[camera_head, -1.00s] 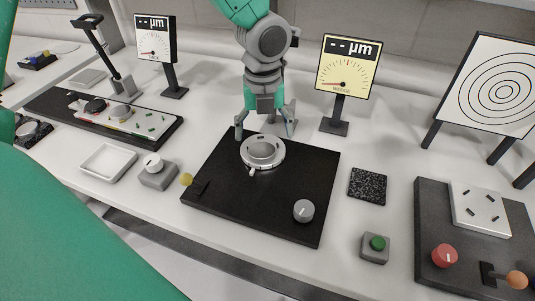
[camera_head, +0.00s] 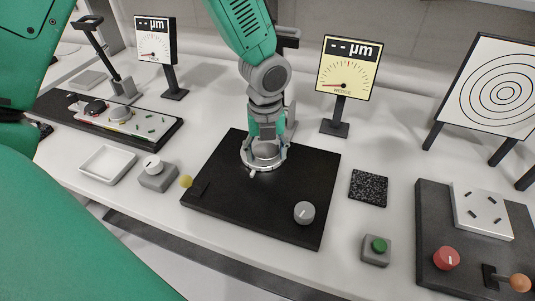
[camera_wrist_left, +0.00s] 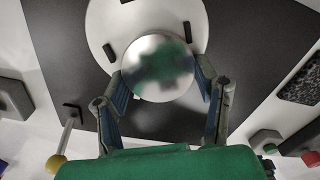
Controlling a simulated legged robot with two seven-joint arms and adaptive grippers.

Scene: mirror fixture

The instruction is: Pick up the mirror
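The mirror is a round reflective disc (camera_wrist_left: 157,68) in the left wrist view. It sits on the round white mount (camera_wrist_left: 104,22), which stands on a black plate. In the head view the mirror (camera_head: 266,150) shows partly between the fingers. My left gripper (camera_head: 266,158) reaches down over the mount. In the left wrist view its two fingers (camera_wrist_left: 163,82) are spread, one on each side of the mirror's near half. A small gap shows at the right finger; whether the left finger touches the rim I cannot tell. My right gripper is not in view.
The black plate (camera_head: 225,210) carries a grey knob (camera_head: 304,212) and a yellow-ended lever (camera_head: 187,181). A yellow gauge (camera_head: 347,68) stands behind. A green button box (camera_head: 376,250) is right.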

